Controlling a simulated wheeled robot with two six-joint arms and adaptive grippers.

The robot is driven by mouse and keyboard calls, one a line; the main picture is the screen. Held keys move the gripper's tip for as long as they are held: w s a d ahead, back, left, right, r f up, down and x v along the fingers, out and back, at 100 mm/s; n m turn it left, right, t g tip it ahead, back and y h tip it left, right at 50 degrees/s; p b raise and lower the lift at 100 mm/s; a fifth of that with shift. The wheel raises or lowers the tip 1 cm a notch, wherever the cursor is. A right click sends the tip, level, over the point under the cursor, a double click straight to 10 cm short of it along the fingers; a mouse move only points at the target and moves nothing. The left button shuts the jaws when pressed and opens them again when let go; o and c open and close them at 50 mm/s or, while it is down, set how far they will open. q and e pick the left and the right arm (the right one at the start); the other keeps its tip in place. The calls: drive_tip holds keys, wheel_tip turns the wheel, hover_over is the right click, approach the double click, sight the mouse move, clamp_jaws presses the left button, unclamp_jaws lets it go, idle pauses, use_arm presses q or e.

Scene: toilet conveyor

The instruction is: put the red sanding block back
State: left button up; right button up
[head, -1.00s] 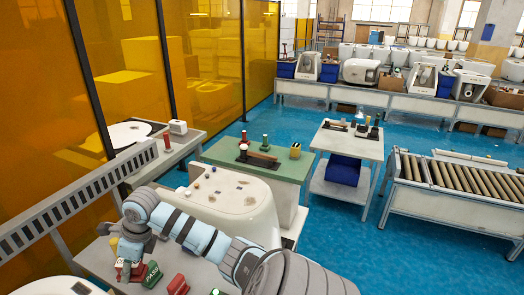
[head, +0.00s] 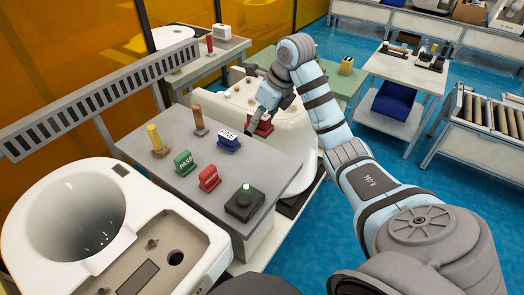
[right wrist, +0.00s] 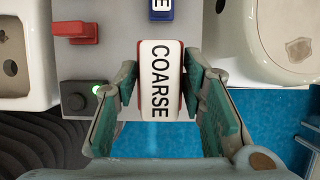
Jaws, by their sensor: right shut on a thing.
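The red sanding block (head: 262,126), with a white face lettered COARSE, is between my right gripper's fingers. In the right wrist view the COARSE block (right wrist: 160,80) fills the gap between both fingers. My right gripper (head: 257,124) is shut on it, near the right edge of the grey table (head: 265,172), beside the blue FINE block (head: 228,141). I cannot tell whether the block touches the table. My left gripper is not in view.
On the table stand a green block (head: 184,163), another red block (head: 209,178), a yellow-handled tool (head: 155,141), a brown-handled tool (head: 199,121) and a black button box (head: 244,203) with a green light. White toilet bodies (head: 62,213) stand at the near left and behind.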

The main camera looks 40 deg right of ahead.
use_arm(q)
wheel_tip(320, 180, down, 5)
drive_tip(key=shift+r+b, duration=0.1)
drive_tip(key=shift+b, duration=1.05)
use_arm(e)
wheel_tip(320, 180, down, 13)
drive_tip(key=shift+d+f, duration=0.1)
drive_tip(key=shift+d, duration=0.05)
drive_tip(key=o, duration=1.1)
drive_tip(key=shift+r, duration=0.4)
use_arm(q)
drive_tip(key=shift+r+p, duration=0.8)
drive_tip(key=shift+p, duration=0.05)
use_arm(e)
drive_tip(key=v, duration=1.1)
drive_tip(key=shift+r, duration=0.2)
